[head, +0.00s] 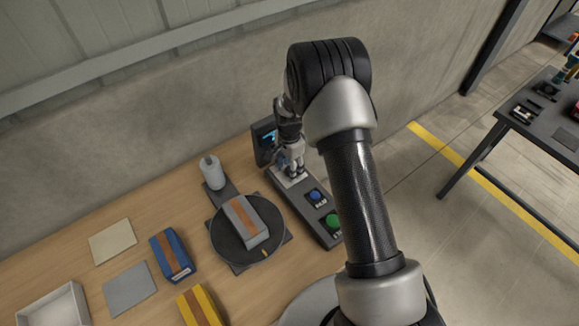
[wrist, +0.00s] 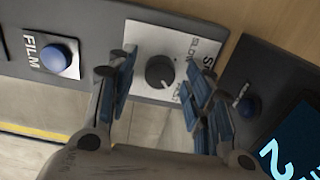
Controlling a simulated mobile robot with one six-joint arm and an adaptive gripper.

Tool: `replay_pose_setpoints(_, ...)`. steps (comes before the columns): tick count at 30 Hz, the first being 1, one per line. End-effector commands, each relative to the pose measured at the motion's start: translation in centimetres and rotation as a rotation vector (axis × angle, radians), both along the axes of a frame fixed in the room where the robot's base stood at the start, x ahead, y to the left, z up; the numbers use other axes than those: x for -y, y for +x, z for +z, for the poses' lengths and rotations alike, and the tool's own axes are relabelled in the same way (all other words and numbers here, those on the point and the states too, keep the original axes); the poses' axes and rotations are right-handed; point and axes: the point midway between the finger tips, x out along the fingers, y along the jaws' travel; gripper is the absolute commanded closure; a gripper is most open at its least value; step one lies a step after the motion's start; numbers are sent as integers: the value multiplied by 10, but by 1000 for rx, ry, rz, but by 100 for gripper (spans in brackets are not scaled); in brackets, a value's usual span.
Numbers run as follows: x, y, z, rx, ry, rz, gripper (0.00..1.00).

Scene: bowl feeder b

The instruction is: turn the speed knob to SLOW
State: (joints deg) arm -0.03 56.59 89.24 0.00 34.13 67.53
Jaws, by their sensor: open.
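The speed knob (wrist: 160,72) is a dark round dial on a light plate (wrist: 148,43) of the grey control panel, in the wrist view. Lettering beside it includes SLOW on the upper side and what looks like FAST on the lower side. A small pale mark shows at the knob's lower edge, toward the FAST side. My gripper (wrist: 167,64) is open, with one finger on each side of the knob in the picture; no contact is visible. In the head view my gripper (head: 295,174) is over the panel's far end and hides the knob.
The panel has a blue FILM button (wrist: 60,54) and a green button (head: 332,221). A turntable (head: 225,240) with a grey box (head: 244,221) sits to the left.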

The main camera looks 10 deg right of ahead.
Motion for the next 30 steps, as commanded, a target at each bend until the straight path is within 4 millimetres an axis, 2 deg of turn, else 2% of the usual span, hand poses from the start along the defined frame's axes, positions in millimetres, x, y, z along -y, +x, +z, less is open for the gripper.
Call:
replay_pose_setpoints(2, 0, 0, 0, 0, 0, 0, 55)
replay_pose_setpoints(21, 0, 0, 0, -1, 0, 0, 97)
replay_pose_setpoints(30, 0, 0, 0, -1, 0, 39, 97)
